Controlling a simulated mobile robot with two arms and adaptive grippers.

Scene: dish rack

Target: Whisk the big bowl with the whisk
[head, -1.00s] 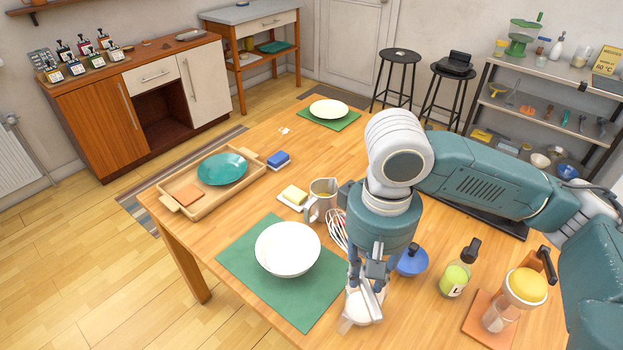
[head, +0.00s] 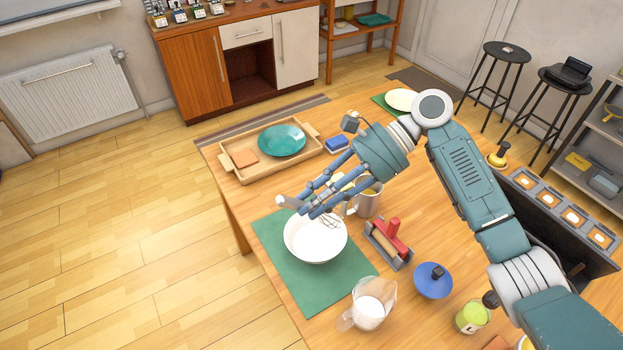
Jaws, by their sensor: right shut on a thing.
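The big white bowl (head: 315,251) stands upright on a green placemat (head: 288,268) near the table's front left edge. My right gripper (head: 304,204) is over the bowl's far left rim and is shut on the whisk. The whisk's wire loops (head: 331,219) show at the bowl's far right, over or inside its opening. A pale end, apparently of the whisk's handle, sticks out left of the fingers. The fingers hide much of the whisk, and I cannot tell whether the wires touch the bowl. My left gripper is out of view.
A mug (head: 367,202) stands close behind the bowl, partly behind my arm. A red-topped grey holder (head: 389,243) and a clear measuring jug (head: 370,306) are to the right. A wooden tray (head: 237,172) with a teal plate (head: 282,140) is behind left.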

